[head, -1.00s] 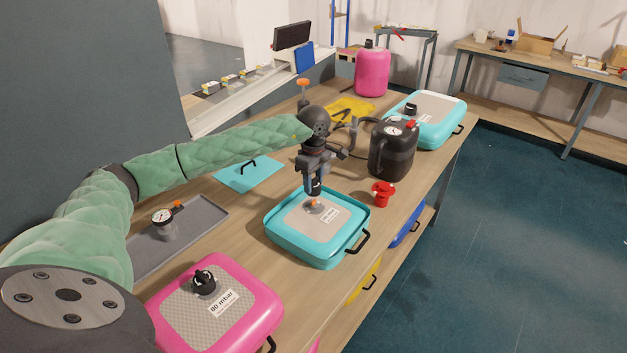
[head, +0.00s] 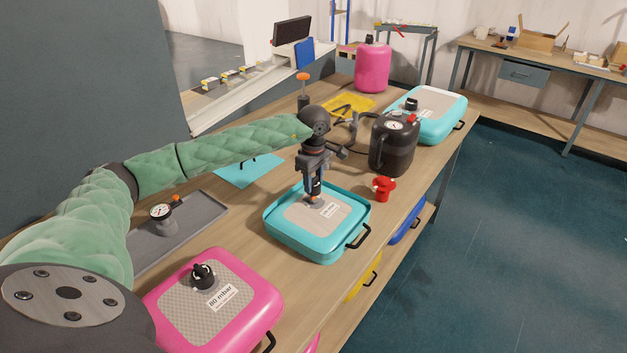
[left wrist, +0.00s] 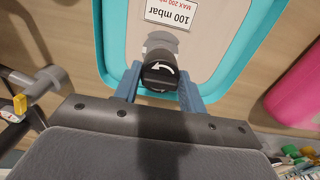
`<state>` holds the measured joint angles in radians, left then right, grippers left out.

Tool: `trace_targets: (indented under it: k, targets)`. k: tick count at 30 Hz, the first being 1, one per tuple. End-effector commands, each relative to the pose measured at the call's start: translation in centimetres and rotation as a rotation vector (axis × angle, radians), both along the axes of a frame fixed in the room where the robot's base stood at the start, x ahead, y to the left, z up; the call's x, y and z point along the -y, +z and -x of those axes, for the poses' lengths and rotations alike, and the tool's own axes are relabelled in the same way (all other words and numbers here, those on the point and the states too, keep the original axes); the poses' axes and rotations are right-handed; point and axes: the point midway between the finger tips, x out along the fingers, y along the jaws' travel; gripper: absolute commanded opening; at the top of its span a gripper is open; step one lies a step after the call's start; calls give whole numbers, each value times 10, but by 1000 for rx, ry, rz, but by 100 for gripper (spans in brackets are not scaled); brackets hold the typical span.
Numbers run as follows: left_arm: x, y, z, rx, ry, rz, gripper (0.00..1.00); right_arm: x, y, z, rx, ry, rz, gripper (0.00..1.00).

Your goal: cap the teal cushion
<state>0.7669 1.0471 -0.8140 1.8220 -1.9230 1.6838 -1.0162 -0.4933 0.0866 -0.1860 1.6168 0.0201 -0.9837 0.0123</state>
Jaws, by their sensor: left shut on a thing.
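The near teal cushion (head: 285,238) lies on the bench with a grey top panel and a "100 mbar" label, which also shows in the left wrist view (left wrist: 170,14). My left gripper (head: 314,192) points straight down over its valve, near the panel's middle. In the left wrist view the blue fingers (left wrist: 158,90) are shut on a black cap (left wrist: 159,75) with a white curved arrow. The cap is at the valve; whether it is seated cannot be told. Another teal cushion (head: 447,116) at the far end bears a black cap. My right gripper is not in view.
A pink cushion (head: 252,300) with a black cap lies nearer. A red fitting (head: 383,189) and a black gauge canister (head: 393,150) stand behind the near teal cushion, right of my gripper. A grey tray (head: 195,218) with a gauge lies left. A pink bottle (head: 372,70) stands far back.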

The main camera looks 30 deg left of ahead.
Motion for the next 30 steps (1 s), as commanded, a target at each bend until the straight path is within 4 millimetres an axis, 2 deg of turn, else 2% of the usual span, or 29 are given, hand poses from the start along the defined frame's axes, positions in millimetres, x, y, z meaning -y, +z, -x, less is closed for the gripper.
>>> trace_targets:
  k: [30]
  targets:
    - [0, 0, 0, 0, 0, 0, 19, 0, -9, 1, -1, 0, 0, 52]
